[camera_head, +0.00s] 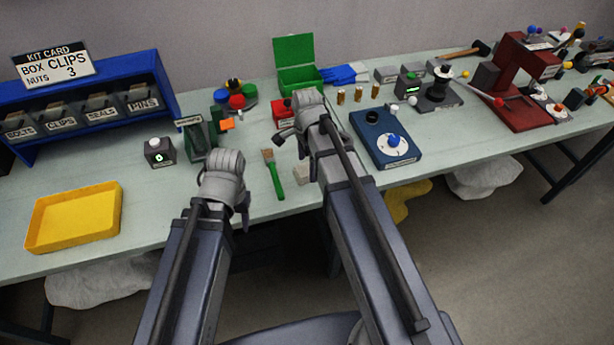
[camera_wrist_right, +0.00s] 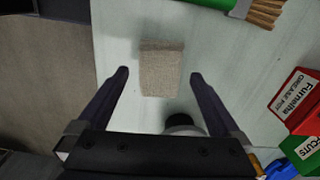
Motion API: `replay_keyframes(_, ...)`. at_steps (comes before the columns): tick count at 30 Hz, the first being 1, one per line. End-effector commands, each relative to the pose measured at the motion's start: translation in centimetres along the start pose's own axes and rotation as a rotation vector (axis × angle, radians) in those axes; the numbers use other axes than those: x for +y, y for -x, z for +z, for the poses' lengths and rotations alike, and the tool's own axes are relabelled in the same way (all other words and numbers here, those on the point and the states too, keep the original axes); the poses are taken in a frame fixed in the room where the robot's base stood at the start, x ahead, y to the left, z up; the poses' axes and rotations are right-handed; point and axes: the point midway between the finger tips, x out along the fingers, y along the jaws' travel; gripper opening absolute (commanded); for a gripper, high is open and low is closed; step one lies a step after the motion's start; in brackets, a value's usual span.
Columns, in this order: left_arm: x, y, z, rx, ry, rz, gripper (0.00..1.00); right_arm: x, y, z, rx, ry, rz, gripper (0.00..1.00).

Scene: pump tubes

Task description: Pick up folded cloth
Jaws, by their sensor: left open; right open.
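The folded cloth (camera_wrist_right: 162,68) is a small beige, rough-textured block lying on the pale bench top. It also shows in the head view (camera_head: 303,175) near the front edge, partly hidden by my right arm. My right gripper (camera_wrist_right: 159,76) is open and empty, with one finger on each side of the cloth in the wrist view. It appears above the cloth, with no contact visible. My left gripper (camera_head: 240,208) is open over the bench's front edge, left of the cloth, its fingers partly hidden.
A green-handled brush (camera_head: 272,174) lies just left of the cloth. A red box (camera_wrist_right: 296,96) stands right of it in the wrist view. A blue pump unit (camera_head: 384,138) is to the right. A yellow tray (camera_head: 75,244) sits far left, with bare bench beside it.

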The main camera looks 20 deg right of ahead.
Motion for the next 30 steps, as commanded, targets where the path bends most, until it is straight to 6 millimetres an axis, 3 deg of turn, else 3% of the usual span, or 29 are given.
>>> replay_keyframes(1, 0.1, -1.4, -0.1, 0.0, 0.0, 0.0, 0.5, 0.0, -1.4, 0.1, 0.0, 0.0, 0.0, 1.0)
replay_keyframes(4, 0.2, -2.5, -0.1, 0.0, 0.0, 0.0, 0.5, 0.0, -2.5, 0.0, 0.0, 0.0, 0.0, 1.0)
replay_keyframes(14, 0.2, -2.6, -0.1, 0.0, 0.0, 0.0, 0.5, 0.0, -2.6, 0.0, 0.0, 0.0, 0.0, 0.99)
replay_keyframes(30, 0.2, -2.6, -0.1, 0.0, 0.0, 0.0, 0.5, 0.0, -2.6, 0.0, 0.0, 0.0, 0.0, 0.38)
